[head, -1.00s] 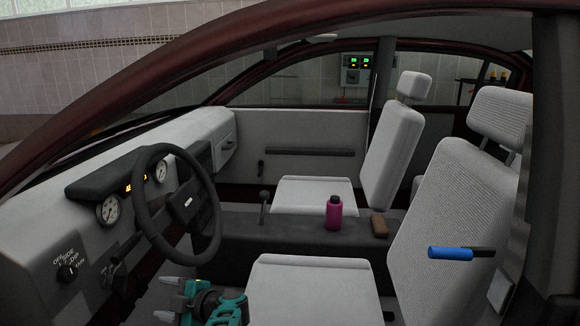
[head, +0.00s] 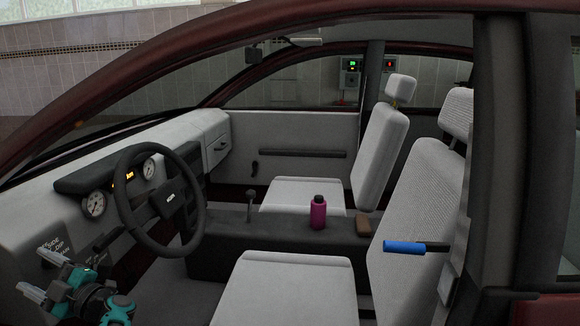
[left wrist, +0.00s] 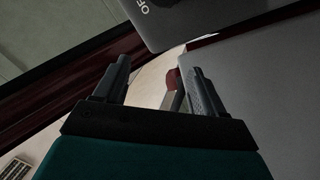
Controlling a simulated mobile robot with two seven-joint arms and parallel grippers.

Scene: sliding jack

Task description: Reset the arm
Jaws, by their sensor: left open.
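My left gripper (head: 40,275) is at the lower left of the head view, in front of the dashboard's lower left end, with its two fingers apart. In the left wrist view the open fingers (left wrist: 160,82) have nothing held between them. A dark panel (left wrist: 190,18) with white lettering shows beyond the fingertips. My right gripper is in neither view.
The black steering wheel (head: 162,200) is right of my left gripper. The near seat (head: 285,285), a magenta bottle (head: 318,214) and a brown block (head: 363,224) on the console, and a blue handle (head: 404,247) are further right. The car's dark pillar (head: 497,150) stands at the right.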

